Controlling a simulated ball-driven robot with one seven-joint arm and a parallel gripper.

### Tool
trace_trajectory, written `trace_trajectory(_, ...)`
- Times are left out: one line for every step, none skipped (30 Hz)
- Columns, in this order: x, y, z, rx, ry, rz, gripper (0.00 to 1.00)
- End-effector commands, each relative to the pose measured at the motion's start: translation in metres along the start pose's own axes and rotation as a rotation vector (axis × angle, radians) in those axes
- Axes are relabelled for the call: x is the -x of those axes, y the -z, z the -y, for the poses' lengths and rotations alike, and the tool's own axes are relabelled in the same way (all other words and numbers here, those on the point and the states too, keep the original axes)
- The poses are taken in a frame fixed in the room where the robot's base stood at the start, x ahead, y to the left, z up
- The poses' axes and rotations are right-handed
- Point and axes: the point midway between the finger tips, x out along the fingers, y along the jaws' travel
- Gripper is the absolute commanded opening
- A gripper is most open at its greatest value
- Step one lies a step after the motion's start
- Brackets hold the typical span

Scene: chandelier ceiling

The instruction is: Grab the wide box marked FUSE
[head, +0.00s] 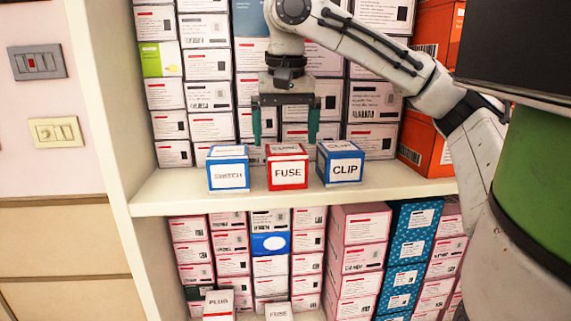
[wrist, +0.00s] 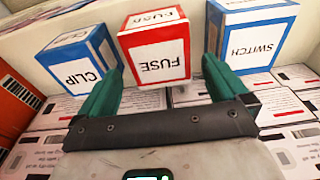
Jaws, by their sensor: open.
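A red box marked FUSE (head: 287,172) stands upright on the upper shelf, between a blue box marked SWITCH (head: 228,173) and a blue box marked CLIP (head: 340,169). My gripper (head: 285,138) is open and empty, above and behind the red box, its green fingers pointing down. In the wrist view the red FUSE box (wrist: 156,48) appears upside down beyond the open fingers, roughly between their tips, apart from them as far as I can tell. A second box marked FUSE (head: 278,312), pale, stands on the lower shelf, cut by the bottom edge.
Stacks of white and pink cartons (head: 208,95) fill the back of the shelf. Orange cartons (head: 430,150) stand at the right. A box marked PLUG (head: 218,304) is on the lower shelf. The shelf's left side panel (head: 100,110) is upright. The upper shelf's front strip (head: 290,200) is clear.

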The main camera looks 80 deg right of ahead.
Motion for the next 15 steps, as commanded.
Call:
trace_trajectory(-0.006, 0.0, -0.001, -0.001, -0.003, 0.0, 1.0)
trace_trajectory(-0.01, 0.0, -0.001, 0.0, -0.002, 0.0, 1.0)
trace_trajectory(-0.014, 0.0, 0.0, 0.0, -0.001, 0.0, 1.0)
trace_trajectory(-0.016, 0.0, -0.001, 0.0, -0.001, 0.0, 1.0)
trace_trajectory(-0.018, 0.0, -0.001, 0.0, -0.001, -0.001, 1.0)
trace_trajectory(-0.02, 0.0, -0.001, 0.0, -0.001, -0.001, 1.0)
trace_trajectory(-0.021, 0.0, -0.001, 0.0, 0.0, -0.001, 1.0)
trace_trajectory(-0.023, 0.0, -0.001, 0.001, 0.0, -0.001, 1.0)
trace_trajectory(-0.026, -0.001, -0.001, 0.001, 0.0, -0.001, 1.0)
trace_trajectory(-0.029, -0.001, -0.001, 0.002, 0.0, 0.0, 1.0)
trace_trajectory(-0.032, -0.002, -0.001, 0.002, -0.001, 0.0, 1.0)
trace_trajectory(-0.037, -0.003, -0.001, 0.002, -0.001, 0.0, 1.0)
trace_trajectory(-0.042, -0.004, -0.001, 0.002, -0.001, 0.0, 1.0)
trace_trajectory(-0.046, -0.004, -0.001, 0.002, -0.001, 0.001, 1.0)
trace_trajectory(-0.053, -0.005, -0.001, 0.002, 0.0, 0.0, 1.0)
